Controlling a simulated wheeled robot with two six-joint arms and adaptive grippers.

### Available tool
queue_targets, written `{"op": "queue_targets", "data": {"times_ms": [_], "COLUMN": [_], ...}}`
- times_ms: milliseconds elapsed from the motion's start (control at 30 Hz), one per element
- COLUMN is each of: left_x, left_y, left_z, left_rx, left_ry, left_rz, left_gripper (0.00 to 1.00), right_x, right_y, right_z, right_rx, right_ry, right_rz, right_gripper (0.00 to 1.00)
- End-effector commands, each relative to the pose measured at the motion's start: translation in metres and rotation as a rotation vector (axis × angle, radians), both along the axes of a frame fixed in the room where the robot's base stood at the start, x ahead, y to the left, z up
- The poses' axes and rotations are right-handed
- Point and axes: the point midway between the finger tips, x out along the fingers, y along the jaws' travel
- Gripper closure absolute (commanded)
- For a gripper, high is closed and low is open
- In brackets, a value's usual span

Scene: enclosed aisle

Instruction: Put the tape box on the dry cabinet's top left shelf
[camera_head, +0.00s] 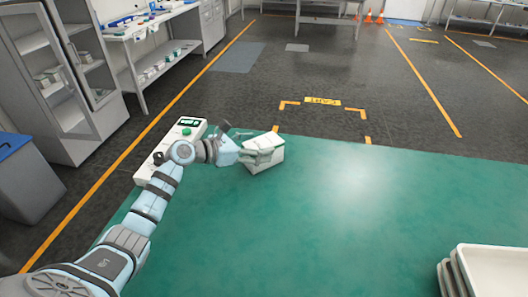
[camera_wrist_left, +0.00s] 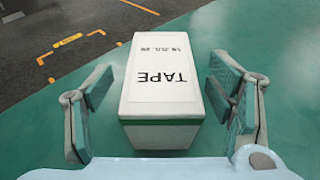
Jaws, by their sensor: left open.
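The tape box (camera_head: 264,154) is a white box with a green band, standing on the green table near its far edge. In the left wrist view the tape box (camera_wrist_left: 160,75) shows a label reading TAPE on its top. My left gripper (camera_head: 246,152) is open at the box. In the left wrist view its fingers (camera_wrist_left: 158,108) stand on either side of the box, with a gap on the left and the right finger close to it. The dry cabinet (camera_head: 62,75) stands at the far left, with its door ajar and small items on its shelves. My right gripper is not in view.
A white device with a green button (camera_head: 185,130) lies at the table's far left edge, beside my left arm. Stacked white trays (camera_head: 490,268) sit at the bottom right. The green table (camera_head: 370,215) is clear in the middle.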

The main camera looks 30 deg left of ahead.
Motion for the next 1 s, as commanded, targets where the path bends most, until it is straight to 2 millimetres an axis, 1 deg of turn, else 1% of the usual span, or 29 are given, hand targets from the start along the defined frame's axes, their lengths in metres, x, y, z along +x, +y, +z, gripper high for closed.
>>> {"op": "queue_targets", "data": {"times_ms": [33,133,333,367,700,767,1000], "left_x": [0.008,0.020,0.022,0.022,0.022,0.022,0.022], "left_y": [-0.006,-0.011,-0.012,-0.012,-0.012,-0.012,-0.012], "left_z": [-0.002,-0.007,-0.008,-0.008,-0.008,-0.008,-0.005], "left_rx": [-0.007,-0.003,0.000,0.000,0.000,-0.001,0.000], "left_ry": [-0.001,-0.002,0.000,-0.001,-0.001,-0.002,-0.003], "left_rz": [0.000,0.001,0.001,0.001,0.001,0.001,0.002], "left_gripper": [0.25,0.25,0.25,0.27,0.81,0.90,0.91], "right_x": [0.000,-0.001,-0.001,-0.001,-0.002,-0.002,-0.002], "right_y": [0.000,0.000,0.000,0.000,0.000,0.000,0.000], "right_z": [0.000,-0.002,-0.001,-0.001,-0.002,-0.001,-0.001], "right_rx": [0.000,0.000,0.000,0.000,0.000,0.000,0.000], "right_ry": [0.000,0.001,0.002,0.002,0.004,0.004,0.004], "right_rz": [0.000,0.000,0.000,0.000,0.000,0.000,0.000], "right_gripper": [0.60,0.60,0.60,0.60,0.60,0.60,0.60]}}
